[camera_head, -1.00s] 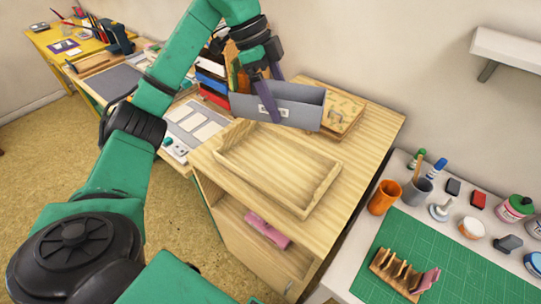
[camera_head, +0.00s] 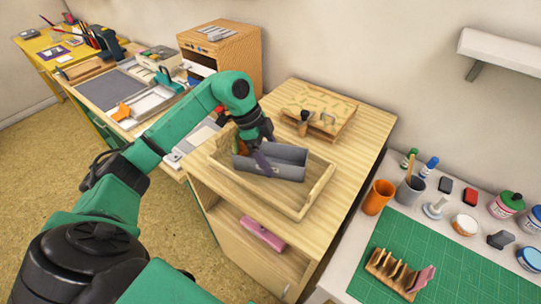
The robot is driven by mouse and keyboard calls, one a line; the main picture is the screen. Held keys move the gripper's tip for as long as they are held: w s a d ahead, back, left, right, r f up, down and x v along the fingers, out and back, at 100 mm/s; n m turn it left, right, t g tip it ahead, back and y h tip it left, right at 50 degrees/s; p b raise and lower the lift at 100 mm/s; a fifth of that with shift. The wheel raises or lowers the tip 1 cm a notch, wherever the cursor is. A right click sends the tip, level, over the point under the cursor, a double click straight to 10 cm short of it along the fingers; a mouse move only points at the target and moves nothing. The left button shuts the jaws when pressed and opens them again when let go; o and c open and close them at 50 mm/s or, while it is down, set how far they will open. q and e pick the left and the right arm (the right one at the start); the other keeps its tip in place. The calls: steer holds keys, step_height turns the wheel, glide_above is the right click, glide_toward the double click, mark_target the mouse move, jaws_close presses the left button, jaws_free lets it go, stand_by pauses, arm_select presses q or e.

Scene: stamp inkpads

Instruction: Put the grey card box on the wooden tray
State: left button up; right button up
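The grey card box (camera_head: 285,170) is inside the outline of the pale wooden tray (camera_head: 312,193), towards its back part. Whether its underside touches the tray floor is hard to tell. The other finger is mostly hidden behind the wall. The front part of the tray is bare. My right gripper is not in view.
The tray stands on a wooden cabinet (camera_head: 355,125). Behind it is a small wooden stand (camera_head: 335,103) with a stamp-like handle. A pink item (camera_head: 262,233) lies on the shelf below. At right, a white table holds an orange cup (camera_head: 378,197) and a green mat (camera_head: 440,262).

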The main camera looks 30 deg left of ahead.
arm_select(q)
steer(key=shift+o, duration=0.7)
steer(key=shift+r, duration=0.2)
steer(key=shift+a+r, duration=0.15)
steer(key=shift+r, duration=0.1)
steer(key=v, duration=1.1)
steer(key=shift+r+b, duration=0.2)
steer(key=shift+b, duration=0.2)
